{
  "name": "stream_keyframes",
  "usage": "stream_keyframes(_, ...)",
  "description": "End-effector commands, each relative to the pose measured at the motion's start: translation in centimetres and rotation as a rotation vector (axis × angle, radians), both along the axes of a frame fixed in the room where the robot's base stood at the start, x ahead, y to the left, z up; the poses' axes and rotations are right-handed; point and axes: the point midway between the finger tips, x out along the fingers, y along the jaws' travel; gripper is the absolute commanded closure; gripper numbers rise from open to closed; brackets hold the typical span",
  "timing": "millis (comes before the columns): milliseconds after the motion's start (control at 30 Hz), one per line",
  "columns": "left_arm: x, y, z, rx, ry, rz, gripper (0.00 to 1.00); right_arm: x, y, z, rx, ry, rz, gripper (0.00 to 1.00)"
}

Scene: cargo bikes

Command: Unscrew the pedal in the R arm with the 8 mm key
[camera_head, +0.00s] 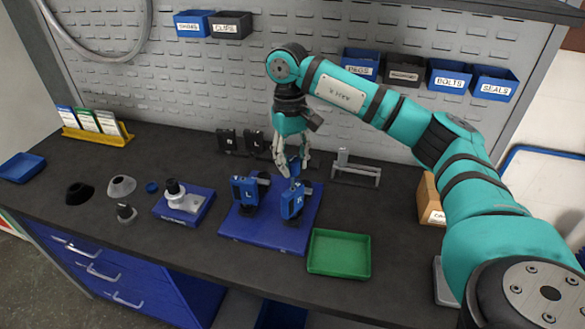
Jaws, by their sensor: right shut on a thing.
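The arm marked R (291,203) is a blue upright block on the right part of a blue base plate (262,242). A matching block marked L (243,190) stands to its left. My right gripper (293,166) points down just above and behind the R arm. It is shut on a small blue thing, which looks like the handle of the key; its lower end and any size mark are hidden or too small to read. I cannot tell whether it touches the R arm. The pedal is not clear to see at this size. My left gripper is out of view.
A green tray (339,272) lies right of the base plate. A grey stand (366,178) is behind it. A blue-based fixture (180,212) and dark and grey cones stand left. Two dark blocks (227,140) stand at the back. Labelled bins hang on the wall.

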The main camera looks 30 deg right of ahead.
Motion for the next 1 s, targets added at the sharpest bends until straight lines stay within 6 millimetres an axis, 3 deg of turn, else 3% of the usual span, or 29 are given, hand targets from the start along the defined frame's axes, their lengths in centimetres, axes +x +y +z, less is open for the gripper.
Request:
stream_keyframes(200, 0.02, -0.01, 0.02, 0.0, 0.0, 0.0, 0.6, 0.02, 0.07, 0.03, 0.001, -0.001, -0.31, 1.0)
stream_keyframes(467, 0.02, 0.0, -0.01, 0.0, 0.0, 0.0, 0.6, 0.04, 0.07, 0.02, 0.0, -0.002, -0.47, 1.0)
stream_keyframes(733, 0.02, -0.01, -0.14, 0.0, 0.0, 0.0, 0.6, 0.07, 0.12, 0.01, 0.0, -0.002, -0.852, 1.0)
stream_keyframes(1000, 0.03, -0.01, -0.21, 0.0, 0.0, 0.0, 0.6, 0.07, 0.1, 0.02, -0.001, -0.002, -1.027, 1.0)
